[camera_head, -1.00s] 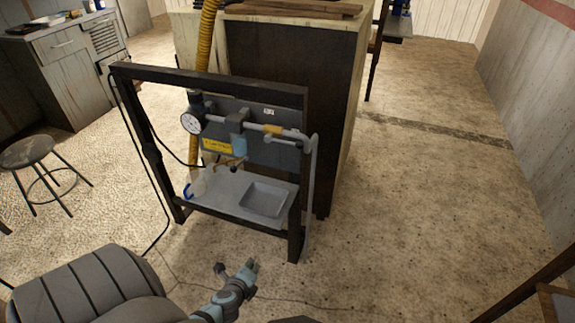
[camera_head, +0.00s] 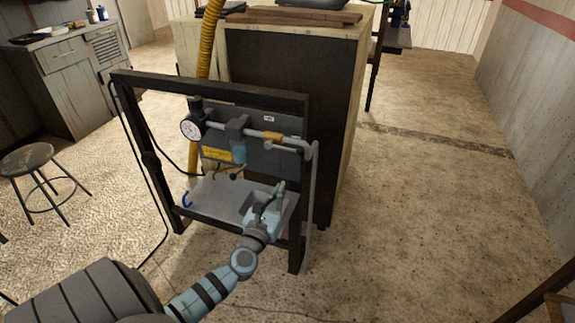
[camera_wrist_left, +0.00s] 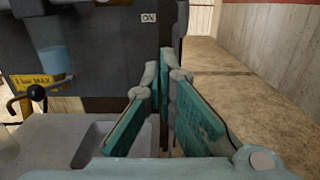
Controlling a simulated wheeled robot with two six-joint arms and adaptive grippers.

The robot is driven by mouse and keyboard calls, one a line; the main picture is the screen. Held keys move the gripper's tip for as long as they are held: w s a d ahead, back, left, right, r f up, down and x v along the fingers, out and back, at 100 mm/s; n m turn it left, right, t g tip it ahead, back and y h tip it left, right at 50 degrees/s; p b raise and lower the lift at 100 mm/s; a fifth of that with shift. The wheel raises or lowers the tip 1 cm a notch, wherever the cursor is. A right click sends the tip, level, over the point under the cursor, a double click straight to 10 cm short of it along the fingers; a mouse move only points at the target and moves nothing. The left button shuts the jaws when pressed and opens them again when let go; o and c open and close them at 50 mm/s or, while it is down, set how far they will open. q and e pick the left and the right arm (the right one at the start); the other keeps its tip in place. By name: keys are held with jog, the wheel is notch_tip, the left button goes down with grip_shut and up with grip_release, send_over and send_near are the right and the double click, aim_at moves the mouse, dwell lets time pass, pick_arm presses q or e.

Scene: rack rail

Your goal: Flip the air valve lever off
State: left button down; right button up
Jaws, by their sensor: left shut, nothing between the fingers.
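The air valve shows in the head view as a small yellow-orange piece (camera_head: 272,137), apparently its lever, lying along the grey horizontal pipe (camera_head: 252,132). A white label (camera_head: 269,118) sits above it on the grey panel; in the wrist view this label (camera_wrist_left: 148,18) reads "ON". My left gripper (camera_head: 277,190) is shut and empty, pointing up in front of the panel, below the yellow piece and apart from it. Its closed fingers (camera_wrist_left: 165,75) fill the middle of the wrist view; the yellow piece is not seen there. My right gripper is not in view.
A dark frame (camera_head: 296,250) surrounds the panel, with a pressure gauge (camera_head: 191,130) and blue-bowled regulator (camera_head: 238,152). A grey shelf (camera_head: 215,197) lies below. Floor right of the frame is clear.

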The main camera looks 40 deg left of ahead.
aim_at(284, 149)
pick_arm(q)
jog(key=w+a+r+p, duration=0.2)
jog(key=w+r, duration=0.2)
jog(key=w, duration=0.2)
jog(key=shift+w+a+r, duration=0.15)
jog(key=shift+w+a, duration=0.05)
jog(key=shift+w, duration=0.15)
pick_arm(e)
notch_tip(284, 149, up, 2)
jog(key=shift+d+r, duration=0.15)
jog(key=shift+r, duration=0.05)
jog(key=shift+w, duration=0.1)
